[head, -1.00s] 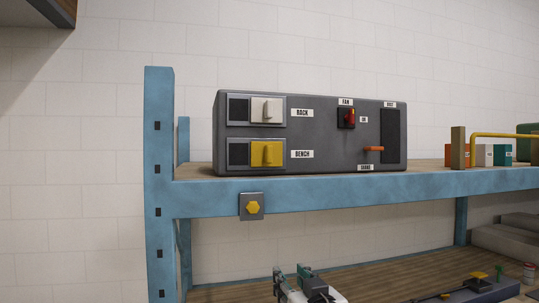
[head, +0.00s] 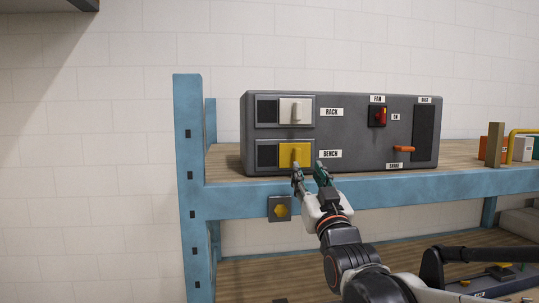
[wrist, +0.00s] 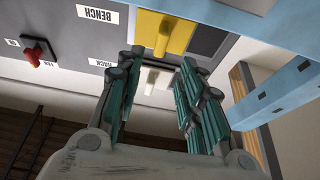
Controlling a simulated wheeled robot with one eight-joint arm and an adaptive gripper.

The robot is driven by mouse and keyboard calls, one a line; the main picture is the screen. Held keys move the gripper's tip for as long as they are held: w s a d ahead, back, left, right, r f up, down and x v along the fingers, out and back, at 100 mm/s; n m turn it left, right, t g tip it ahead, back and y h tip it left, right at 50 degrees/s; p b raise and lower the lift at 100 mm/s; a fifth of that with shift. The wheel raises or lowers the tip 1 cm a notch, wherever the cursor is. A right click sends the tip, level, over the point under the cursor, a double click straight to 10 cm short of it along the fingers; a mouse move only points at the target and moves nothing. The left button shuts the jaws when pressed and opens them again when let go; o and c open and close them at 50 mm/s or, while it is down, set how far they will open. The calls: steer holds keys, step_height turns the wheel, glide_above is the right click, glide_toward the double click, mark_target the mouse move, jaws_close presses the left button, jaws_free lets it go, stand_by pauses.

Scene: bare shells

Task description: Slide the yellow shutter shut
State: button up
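The yellow shutter (head: 291,156) sits in the lower slot of the grey panel box (head: 350,130), at the right of its frame, beside the BENCH label. A dark opening (head: 267,156) shows to its left. Its raised handle shows in the wrist view (wrist: 163,38). My gripper (head: 308,168) is just in front of and below the shutter. In the wrist view its two teal-padded fingers (wrist: 158,68) stand apart with nothing between them, one on each side of the handle's line. I cannot tell whether a finger touches the shutter.
A white shutter (head: 293,111) sits in the RACK slot above. A red switch (head: 378,116) and an orange lever (head: 404,149) are farther right.

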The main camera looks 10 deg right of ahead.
mark_target(298, 155)
steer(key=p+x, duration=0.1)
steer(key=x, duration=0.7)
steer(key=shift+w+r, duration=0.1)
steer(key=shift+w, duration=0.1)
steer(key=shift+c, duration=0.6)
jaws_close()
